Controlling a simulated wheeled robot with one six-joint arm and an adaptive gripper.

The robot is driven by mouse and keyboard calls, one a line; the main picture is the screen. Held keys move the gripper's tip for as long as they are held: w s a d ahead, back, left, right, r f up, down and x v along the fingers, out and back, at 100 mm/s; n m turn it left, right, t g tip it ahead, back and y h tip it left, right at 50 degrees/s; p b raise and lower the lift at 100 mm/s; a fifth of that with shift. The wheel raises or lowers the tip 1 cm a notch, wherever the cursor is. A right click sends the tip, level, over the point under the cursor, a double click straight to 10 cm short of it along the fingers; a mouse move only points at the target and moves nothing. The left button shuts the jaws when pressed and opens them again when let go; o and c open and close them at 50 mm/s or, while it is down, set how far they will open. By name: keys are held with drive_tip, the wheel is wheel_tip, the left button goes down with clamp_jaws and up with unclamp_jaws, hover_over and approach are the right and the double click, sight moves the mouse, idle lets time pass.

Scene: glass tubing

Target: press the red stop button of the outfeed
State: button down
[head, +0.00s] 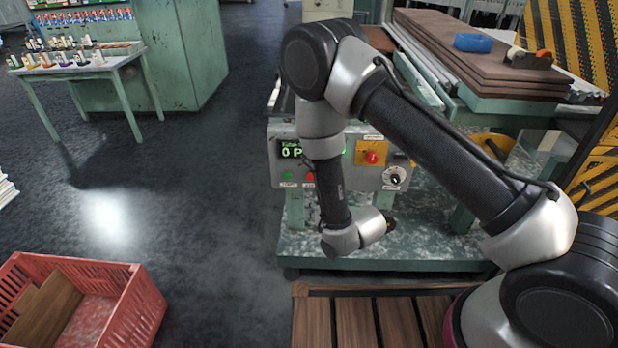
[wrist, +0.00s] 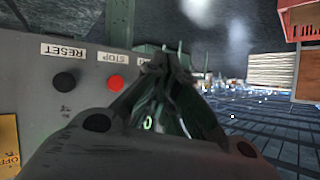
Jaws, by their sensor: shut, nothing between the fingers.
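The outfeed control panel (head: 330,186) faces me in the head view, with my arm in front of part of it. Its red stop button (head: 311,177) shows beside my forearm, partly covered. In the wrist view the red stop button (wrist: 115,83) sits on the grey panel (wrist: 30,105) by a STOP label. My gripper (wrist: 165,65) is shut and empty, its fingertips just right of the red button in that view. I see no contact, but the exact gap in depth cannot be told. In the head view the fingertips are not clearly visible.
A black RESET button (wrist: 64,82) is left of the stop button in the wrist view. In the head view, a green button (head: 287,175), a red button on a yellow plate (head: 372,157) and a knob (head: 395,176) share the panel. A red crate (head: 146,305) stands lower left.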

idle(0.3)
drive_tip(key=w, duration=0.8)
drive_tip(key=shift+w+d, duration=0.15)
drive_tip(key=shift+w, duration=0.25)
idle(1.2)
drive_tip(key=shift+w, duration=0.4)
drive_tip(key=shift+w, duration=0.5)
idle(0.6)
drive_tip(key=shift+s, duration=0.95)
drive_tip(key=shift+s, duration=2.5)
